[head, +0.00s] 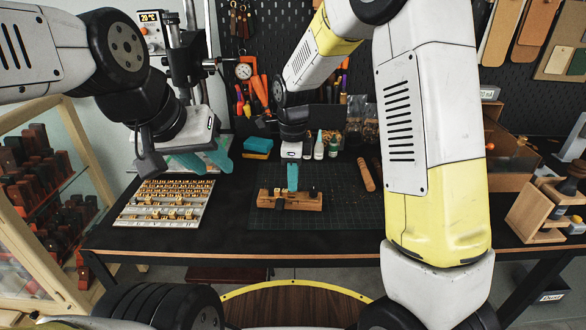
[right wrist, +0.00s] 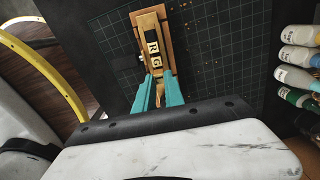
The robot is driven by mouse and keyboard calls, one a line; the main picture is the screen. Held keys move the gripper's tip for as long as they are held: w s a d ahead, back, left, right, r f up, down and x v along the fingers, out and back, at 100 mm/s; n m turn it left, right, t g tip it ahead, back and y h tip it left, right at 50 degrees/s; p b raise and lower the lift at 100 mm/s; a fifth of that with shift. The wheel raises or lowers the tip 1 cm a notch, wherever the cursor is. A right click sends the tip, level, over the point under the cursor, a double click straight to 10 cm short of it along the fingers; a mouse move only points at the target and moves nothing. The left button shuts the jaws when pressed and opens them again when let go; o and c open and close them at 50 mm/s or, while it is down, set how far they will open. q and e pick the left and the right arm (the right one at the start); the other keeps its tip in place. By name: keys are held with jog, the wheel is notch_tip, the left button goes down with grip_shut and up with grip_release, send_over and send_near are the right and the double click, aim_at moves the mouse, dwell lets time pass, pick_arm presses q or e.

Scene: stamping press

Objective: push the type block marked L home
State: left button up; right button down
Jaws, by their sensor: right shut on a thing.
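A wooden type holder (head: 308,204) lies on the cutting mat in the head view. It also shows in the right wrist view (right wrist: 150,17), with dark-lettered type blocks (right wrist: 153,46) in its slot; I can make out an R and a G. My right gripper (head: 292,188) points down at the middle of the holder; in the right wrist view its teal fingers (right wrist: 156,78) are at the near end of the letter row. It is shut on a type block, mostly hidden between the fingers; I cannot read an L on it. My left gripper (head: 224,156) is empty, fingers apart, above the table's left side.
A tray of type blocks (head: 133,215) lies at the left of the black table. A wooden roller (head: 366,174) lies right of the holder. The mat around the holder is mostly clear.

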jog(key=shift+f, duration=1.35)
jog(key=c, duration=1.3)
grip_release()
jog(key=shift+c, duration=0.2)
jog(key=shift+r, duration=0.15)
jog(key=shift+r, duration=3.4)
